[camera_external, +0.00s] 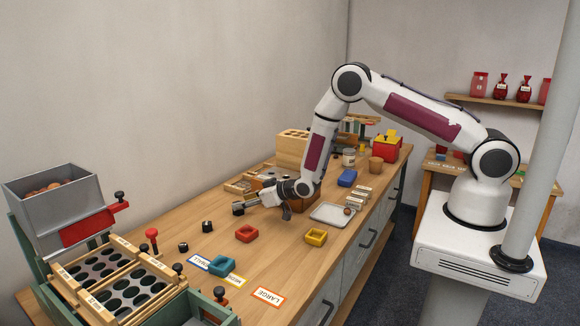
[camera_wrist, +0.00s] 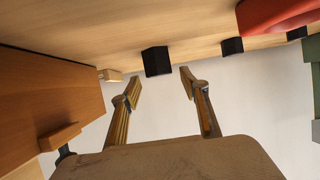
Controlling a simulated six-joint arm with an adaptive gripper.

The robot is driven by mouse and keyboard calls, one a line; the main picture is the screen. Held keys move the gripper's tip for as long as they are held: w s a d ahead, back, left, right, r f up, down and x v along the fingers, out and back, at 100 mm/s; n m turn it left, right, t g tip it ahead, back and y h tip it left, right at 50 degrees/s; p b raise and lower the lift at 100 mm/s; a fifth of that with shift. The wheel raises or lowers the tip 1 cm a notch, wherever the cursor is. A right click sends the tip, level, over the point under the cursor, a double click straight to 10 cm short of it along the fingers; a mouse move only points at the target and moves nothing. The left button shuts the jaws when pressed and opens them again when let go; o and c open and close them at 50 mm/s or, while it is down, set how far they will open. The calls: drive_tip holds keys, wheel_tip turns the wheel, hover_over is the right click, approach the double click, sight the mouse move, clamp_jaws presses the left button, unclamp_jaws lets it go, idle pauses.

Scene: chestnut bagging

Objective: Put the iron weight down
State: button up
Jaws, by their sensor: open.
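A small dark iron weight (camera_external: 238,209) stands upright on the bench just beyond my fingertips in the external view. In the wrist view the weight (camera_wrist: 157,61) shows as a black block on the wooden surface, just past the gap between my fingers and apart from them. My gripper (camera_external: 249,204) is low over the bench, reaching toward the wall side. In the wrist view my gripper (camera_wrist: 161,89) has its two fingers spread with nothing between them. A second dark weight (camera_external: 207,226) stands to the left, and a third (camera_external: 183,247) farther left.
A sorting frame (camera_external: 118,270) stands left.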

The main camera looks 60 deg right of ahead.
drive_tip(key=shift+v, duration=4.3)
drive_tip(key=shift+r, duration=0.1)
drive_tip(key=s+d+r+g, duration=0.25)
drive_tip(key=s+r, duration=0.35)
drive_tip(key=r, duration=0.5)
drive_tip(key=s+d+r+g, duration=0.1)
drive_tip(key=s+d+r, duration=0.2)
drive_tip(key=s+r, duration=0.65)
drive_tip(key=s+d+r+g, duration=0.1)
drive_tip(key=s+r, duration=0.2)
drive_tip(key=s, duration=0.5)
drive_tip(key=s+d+r+m+g+h, duration=0.1)
drive_tip(key=s+d+r, duration=0.1)
drive_tip(key=s, duration=0.7)
drive_tip(key=s+d+r+g, duration=0.1)
drive_tip(key=s+r, duration=0.3)
drive_tip(key=s, duration=0.4)
drive_tip(key=shift+s+d+g+h, duration=0.25)
drive_tip(key=shift+d+g+h, duration=0.1)
drive_tip(key=shift+d, duration=0.2)
